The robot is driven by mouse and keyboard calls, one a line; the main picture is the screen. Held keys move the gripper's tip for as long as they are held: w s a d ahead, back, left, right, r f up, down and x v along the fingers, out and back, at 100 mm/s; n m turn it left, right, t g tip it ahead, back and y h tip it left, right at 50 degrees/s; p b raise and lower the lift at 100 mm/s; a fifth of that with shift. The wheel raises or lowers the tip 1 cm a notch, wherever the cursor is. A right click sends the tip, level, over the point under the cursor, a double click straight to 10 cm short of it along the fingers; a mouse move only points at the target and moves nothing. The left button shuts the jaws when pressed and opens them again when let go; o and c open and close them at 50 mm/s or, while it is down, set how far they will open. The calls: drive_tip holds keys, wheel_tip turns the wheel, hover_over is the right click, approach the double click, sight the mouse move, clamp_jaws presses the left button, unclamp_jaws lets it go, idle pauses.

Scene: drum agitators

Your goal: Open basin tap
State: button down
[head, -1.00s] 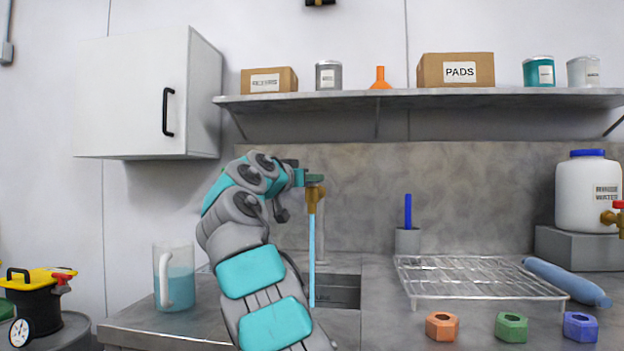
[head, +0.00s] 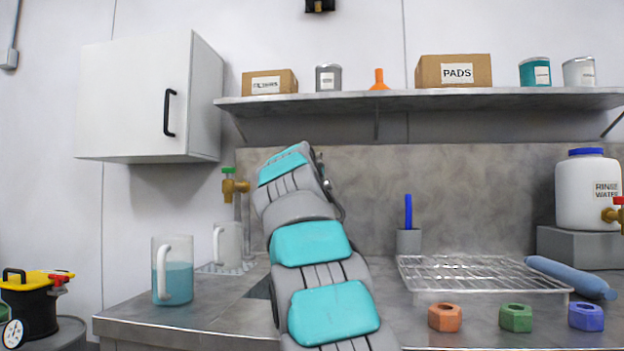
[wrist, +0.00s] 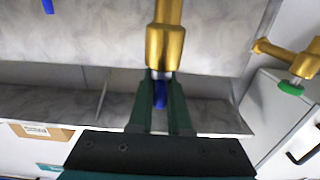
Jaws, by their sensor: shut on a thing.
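In the wrist view my gripper (wrist: 160,108) has its dark green fingers closed around the blue handle (wrist: 161,93) of a brass tap (wrist: 166,45). A second brass tap with a green handle (wrist: 291,88) is to the right in that view. The green-handled tap also shows in the head view (head: 233,186), left of my arm, above a pale mug. The blue-handled tap and my gripper are hidden behind my arm in the head view. Most of the basin (head: 260,290) is hidden too, with only a dark edge showing. No water stream is visible now.
A jug of blue liquid (head: 173,270) stands near the counter's left end, with the pale mug (head: 229,245) behind it. A wire rack (head: 480,272), coloured nuts (head: 516,318) and a rinse water tank (head: 587,190) are to the right. A shelf (head: 430,97) crosses above.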

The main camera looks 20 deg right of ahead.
idle(0.3)
drive_tip(key=c, duration=0.9)
unclamp_jaws()
drive_tip(key=shift+o, duration=0.2)
drive_tip(key=shift+s+a, duration=0.1)
drive_tip(key=shift+s, duration=0.05)
drive_tip(key=b+v, duration=0.1)
drive_tip(key=v, duration=0.6)
drive_tip(key=shift+s+b, duration=0.25)
drive_tip(key=shift+b, duration=0.15)
drive_tip(key=shift+a, duration=0.15)
